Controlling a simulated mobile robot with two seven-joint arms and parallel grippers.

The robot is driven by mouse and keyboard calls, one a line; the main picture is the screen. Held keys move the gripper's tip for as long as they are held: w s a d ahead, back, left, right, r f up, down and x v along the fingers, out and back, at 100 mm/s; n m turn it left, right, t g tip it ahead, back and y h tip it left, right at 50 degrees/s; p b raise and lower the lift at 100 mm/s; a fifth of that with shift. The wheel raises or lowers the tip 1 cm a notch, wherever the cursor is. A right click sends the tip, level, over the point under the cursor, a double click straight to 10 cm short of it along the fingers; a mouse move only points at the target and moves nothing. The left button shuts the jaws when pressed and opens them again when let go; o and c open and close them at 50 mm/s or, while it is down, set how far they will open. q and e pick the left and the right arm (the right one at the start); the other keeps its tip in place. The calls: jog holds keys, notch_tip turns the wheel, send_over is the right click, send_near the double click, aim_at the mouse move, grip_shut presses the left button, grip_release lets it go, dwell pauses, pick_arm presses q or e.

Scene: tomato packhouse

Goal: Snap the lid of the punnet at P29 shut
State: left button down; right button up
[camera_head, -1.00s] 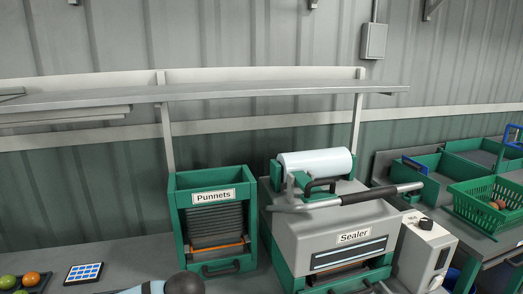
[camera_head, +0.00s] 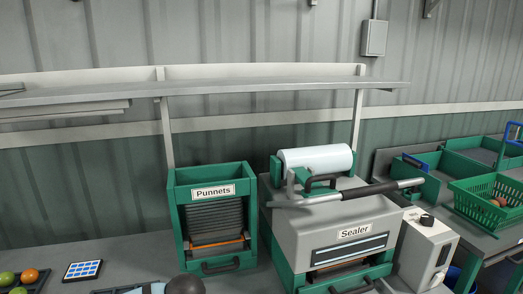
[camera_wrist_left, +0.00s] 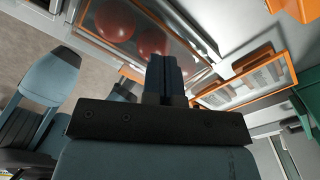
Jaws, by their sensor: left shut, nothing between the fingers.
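In the left wrist view, a punnet (camera_wrist_left: 84,17) with an orange rim and large red tomatoes (camera_wrist_left: 115,18) inside lies at the top. Its lid cannot be told clearly, and no P29 mark is readable. My left gripper (camera_wrist_left: 165,62) is shut and empty; its fingertips appear in front of the punnet's lower right edge, and whether they touch it cannot be told. The head view does not show this punnet or the left fingers. My right gripper cannot be made out in either current view.
In the head view, a green Punnets dispenser (camera_head: 178,215) stands beside the grey Sealer (camera_head: 330,225). A shelf (camera_head: 250,91) runs above them. A blue-and-white pad (camera_head: 82,270) and loose tomatoes (camera_head: 30,275) are at lower left. Green crates (camera_head: 492,188) stand at right. An orange-framed panel (camera_wrist_left: 245,82) shows in the wrist view.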

pick_arm(q)
jog(key=shift+f+b, duration=0.35)
jog(key=shift+f, duration=0.25)
jog(key=shift+r, duration=0.1)
jog(key=shift+r+p, duration=2.35)
jog(key=shift+r, duration=1.15)
